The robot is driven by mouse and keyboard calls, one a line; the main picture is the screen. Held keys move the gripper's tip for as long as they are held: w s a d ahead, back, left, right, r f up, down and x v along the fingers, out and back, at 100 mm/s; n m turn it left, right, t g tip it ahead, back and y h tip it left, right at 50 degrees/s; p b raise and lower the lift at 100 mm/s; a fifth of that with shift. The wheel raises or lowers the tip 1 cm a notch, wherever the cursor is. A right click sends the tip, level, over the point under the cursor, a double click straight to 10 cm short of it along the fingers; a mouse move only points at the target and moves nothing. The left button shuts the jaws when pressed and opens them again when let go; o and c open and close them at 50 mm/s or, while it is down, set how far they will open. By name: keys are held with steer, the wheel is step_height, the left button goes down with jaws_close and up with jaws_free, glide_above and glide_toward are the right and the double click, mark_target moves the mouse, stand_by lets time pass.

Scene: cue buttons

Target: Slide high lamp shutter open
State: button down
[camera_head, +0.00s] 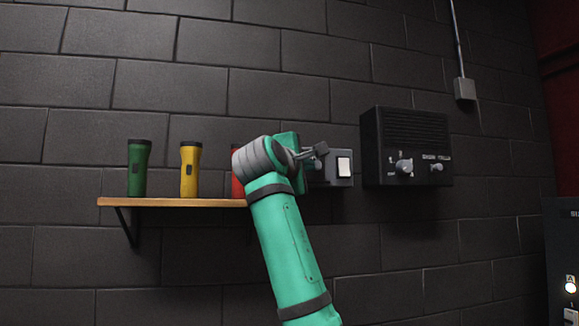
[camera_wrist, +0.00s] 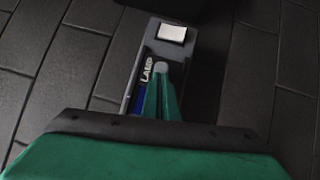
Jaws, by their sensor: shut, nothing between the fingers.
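A small grey lamp box (camera_head: 318,182) is on the wall, with a pale white square (camera_head: 344,166) at its right end. In the wrist view the box (camera_wrist: 133,76) carries the word LAMP (camera_wrist: 147,72), a blue strip (camera_wrist: 138,103) and the same white square (camera_wrist: 172,33). My gripper (camera_head: 321,149) is at the box, partly covering it. In the wrist view its fingers (camera_wrist: 160,72) are together and empty, over the box beside the LAMP label. I cannot tell whether they touch it. The shutter itself is not clearly distinguishable; my fingers hide part of the box.
A black speaker box (camera_head: 410,125) with knobs is close on the right. A wooden shelf (camera_head: 170,202) on the left holds a green torch (camera_head: 138,168), a yellow torch (camera_head: 190,169) and a red one (camera_head: 237,187) partly behind my arm. A conduit box (camera_head: 464,89) is at upper right.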

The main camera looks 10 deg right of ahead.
steer(key=shift+d, duration=0.35)
steer(key=w+a+v, duration=0.1)
steer(key=a+v, duration=0.1)
steer(key=v, duration=1.1)
steer(key=shift+w+a, duration=0.25)
steer(key=shift+w, duration=0.1)
steer(key=shift+f, duration=0.15)
steer(key=shift+w, duration=0.1)
